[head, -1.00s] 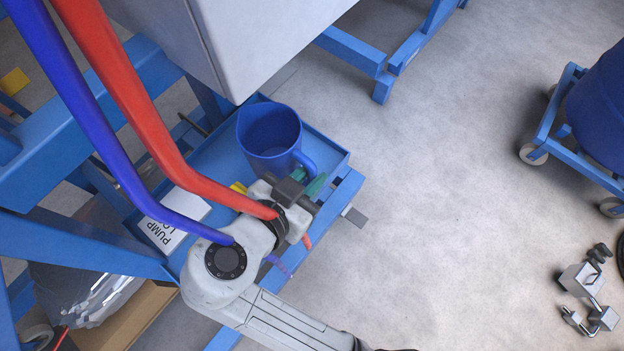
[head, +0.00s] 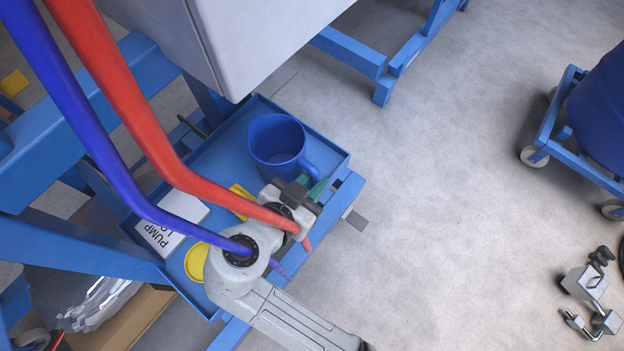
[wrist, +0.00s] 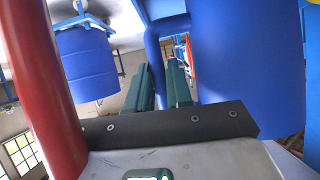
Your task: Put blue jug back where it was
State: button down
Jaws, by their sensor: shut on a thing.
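The blue jug (head: 277,141) is upright in the head view, over the back right part of the blue tray (head: 225,150). I cannot tell whether its base touches the tray. Its handle points to the lower right. My gripper (head: 309,187), with green fingers, is shut on that handle at the jug's lower right side. In the wrist view the jug (wrist: 250,70) fills the right side, and its handle runs down between the fingers of my gripper (wrist: 162,85). The jug's base is hidden there.
A white sign reading PUMP (head: 170,222), a yellow item (head: 240,198) and a yellow round lid (head: 197,262) lie on the tray. A grey cabinet (head: 240,45) overhangs the back. Blue frame beams (head: 70,240) stand left.

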jog(key=shift+f, duration=0.2)
jog(key=c, duration=1)
grip_release()
jog(key=shift+r+p, duration=0.5)
jog(key=shift+r, duration=0.1)
jog(key=v, duration=1.2)
jog(key=shift+f, duration=0.15)
